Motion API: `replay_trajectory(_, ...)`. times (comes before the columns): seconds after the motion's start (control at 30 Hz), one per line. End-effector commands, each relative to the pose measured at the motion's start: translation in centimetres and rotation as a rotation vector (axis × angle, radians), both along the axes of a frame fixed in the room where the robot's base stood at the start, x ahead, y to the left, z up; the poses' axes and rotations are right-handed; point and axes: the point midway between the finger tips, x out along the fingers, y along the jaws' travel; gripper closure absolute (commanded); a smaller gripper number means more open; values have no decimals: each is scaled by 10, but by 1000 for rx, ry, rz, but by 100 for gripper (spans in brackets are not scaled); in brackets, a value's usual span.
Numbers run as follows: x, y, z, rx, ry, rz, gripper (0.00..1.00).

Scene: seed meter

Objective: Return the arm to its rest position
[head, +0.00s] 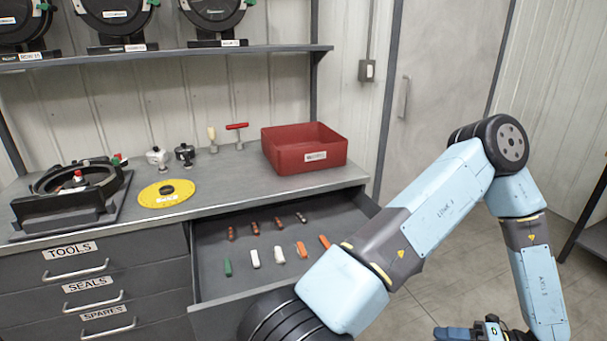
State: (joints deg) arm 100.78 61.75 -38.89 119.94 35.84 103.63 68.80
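My light-blue arm (440,205) rises from the bottom middle, bends at a dark elbow joint on the right, and hangs down toward the lower right. My gripper (470,332) shows only in part at the bottom edge, over the floor and right of the workbench. Its fingertips are not clear, so I cannot tell whether it is open or holds anything. My arm covers part of the drawer's right side.
The workbench (225,187) carries a black meter housing (75,205), a yellow disc (167,193), small tools and a red bin (304,147). An open drawer (215,275) with several small coloured items juts out beside my arm.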

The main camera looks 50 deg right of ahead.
Motion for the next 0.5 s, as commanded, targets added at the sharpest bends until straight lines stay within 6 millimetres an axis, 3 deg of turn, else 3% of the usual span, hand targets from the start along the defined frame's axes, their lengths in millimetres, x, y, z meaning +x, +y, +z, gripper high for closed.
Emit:
replay_trajectory(0.27,37,-21,24,-137,-18,155,64)
replay_trajectory(0.5,97,-40,60,-348,-66,400,64)
